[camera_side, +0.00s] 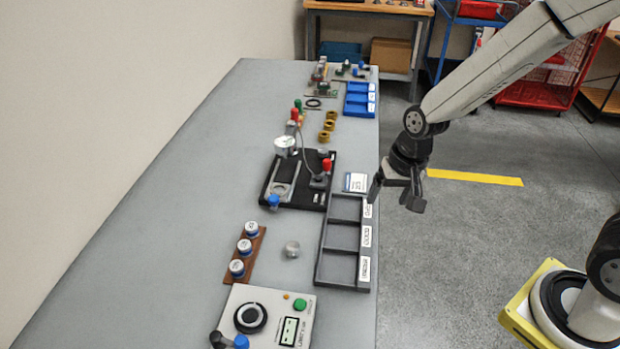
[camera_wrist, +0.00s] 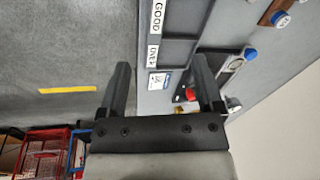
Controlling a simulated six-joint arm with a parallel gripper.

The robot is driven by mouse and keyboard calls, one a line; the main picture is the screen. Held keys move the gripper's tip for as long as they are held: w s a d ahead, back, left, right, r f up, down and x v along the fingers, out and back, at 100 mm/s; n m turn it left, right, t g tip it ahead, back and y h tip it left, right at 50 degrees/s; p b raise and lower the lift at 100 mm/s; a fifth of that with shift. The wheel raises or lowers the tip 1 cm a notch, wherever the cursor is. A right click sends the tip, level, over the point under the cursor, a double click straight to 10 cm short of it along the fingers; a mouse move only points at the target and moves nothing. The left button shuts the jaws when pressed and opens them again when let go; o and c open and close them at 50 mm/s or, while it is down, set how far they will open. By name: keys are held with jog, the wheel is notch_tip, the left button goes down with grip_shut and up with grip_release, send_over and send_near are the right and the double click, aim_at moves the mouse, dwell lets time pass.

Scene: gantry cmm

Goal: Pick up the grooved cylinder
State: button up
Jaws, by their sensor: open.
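A small silver cylinder (camera_side: 292,249), which looks like the grooved cylinder, stands on the grey table between the wooden rack and the dark tray; its grooves are too small to make out. I do not see it in the wrist view. My gripper (camera_side: 395,194) is open and empty, above the table's right edge near the far end of the tray, well to the upper right of the cylinder. In the wrist view the two fingers of my gripper (camera_wrist: 161,66) are spread wide with nothing between them.
A dark three-compartment tray (camera_side: 320,239) lies right of the cylinder. A black fixture (camera_side: 312,198) with a gauge stands behind. A control box (camera_side: 270,310) is in front. Bare table surrounds the cylinder.

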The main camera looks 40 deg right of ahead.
jog(key=w+a+f+m+g+y, duration=0.1)
jog(key=w+a+f+m+y, duration=0.1)
jog(key=w+a+f+m, duration=0.3)
jog(key=m+y, duration=0.1)
jog(key=m, duration=0.6)
send_near(293, 245)
notch_tip(293, 245, down, 2)
jog(key=shift+w+a+f+g, duration=0.1)
jog(key=shift+w+a+g, duration=0.3)
jog(key=shift+w, duration=0.05)
jog(key=shift+f, duration=0.1)
jog(key=shift+x, duration=1.2)
jog(key=shift+x, duration=2.6)
jog(key=shift+s+a, duration=0.1)
grip_shut()
